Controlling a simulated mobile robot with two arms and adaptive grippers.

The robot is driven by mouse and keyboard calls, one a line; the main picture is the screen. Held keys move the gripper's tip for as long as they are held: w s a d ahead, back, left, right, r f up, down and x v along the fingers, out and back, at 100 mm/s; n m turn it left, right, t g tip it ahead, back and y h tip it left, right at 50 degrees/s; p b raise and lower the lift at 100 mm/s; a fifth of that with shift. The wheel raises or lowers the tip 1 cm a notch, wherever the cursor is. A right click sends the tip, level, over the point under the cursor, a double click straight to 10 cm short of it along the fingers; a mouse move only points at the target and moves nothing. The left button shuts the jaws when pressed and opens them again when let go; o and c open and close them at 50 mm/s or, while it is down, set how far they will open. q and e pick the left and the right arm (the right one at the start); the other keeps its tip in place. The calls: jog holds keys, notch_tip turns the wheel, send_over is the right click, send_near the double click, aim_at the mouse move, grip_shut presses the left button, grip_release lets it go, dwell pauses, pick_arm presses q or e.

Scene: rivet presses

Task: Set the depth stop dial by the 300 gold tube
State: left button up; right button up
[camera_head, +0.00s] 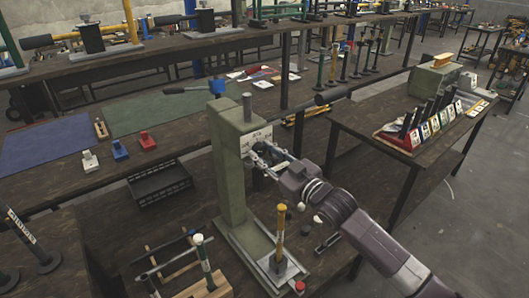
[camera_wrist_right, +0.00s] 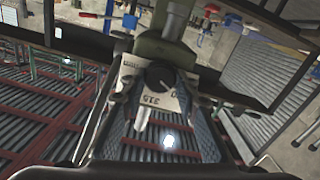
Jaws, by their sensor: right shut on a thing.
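The press (camera_head: 232,165) is a green column on a flat base, with a pale plate carrying the depth stop dial on its front. The dial's dark round knob (camera_wrist_right: 157,75) shows in the right wrist view, in front of the pale plate (camera_wrist_right: 135,72) with partly readable numbers. My right gripper (camera_head: 264,155) is at the dial, one finger on each side of the knob, shut on it; the gripper hides the knob in the head view. A gold tube (camera_head: 280,232) stands upright on the press base. My left gripper is out of view.
A rack with a white and green tube (camera_head: 203,262) stands left of the press base. A black crate (camera_head: 160,187) lies behind it. A side table at right holds a row of numbered stands (camera_head: 411,138). A red-topped piece (camera_head: 299,287) sits at the base's front.

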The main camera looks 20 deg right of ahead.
dwell(0.3)
jog(key=o, duration=1.1)
jog(key=shift+o, duration=0.2)
jog(key=v, duration=1.2)
